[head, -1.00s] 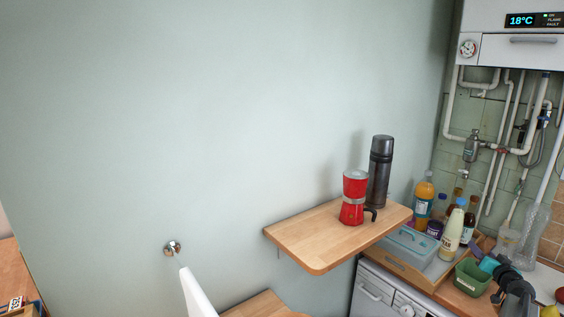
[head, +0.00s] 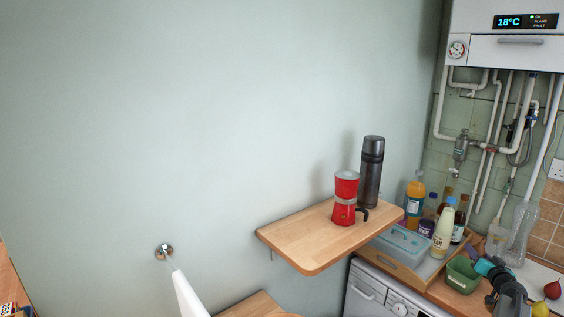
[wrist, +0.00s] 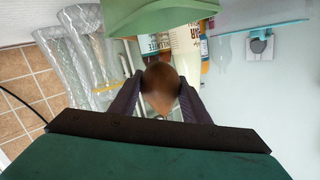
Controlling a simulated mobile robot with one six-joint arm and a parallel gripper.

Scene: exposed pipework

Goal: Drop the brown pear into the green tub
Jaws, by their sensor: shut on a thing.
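The brown pear (wrist: 160,90) is in the wrist view, held between the two dark fingers of my gripper (wrist: 161,86). The pear is not clearly seen there.
A wooden tray (head: 403,270) with a lidded box (head: 405,241) and several bottles stands left of and behind the tub. A wall shelf (head: 318,239) holds a red moka pot (head: 345,198) and a flask (head: 371,172). A clear bottle (head: 519,232) and red fruit (head: 552,290) are at right.

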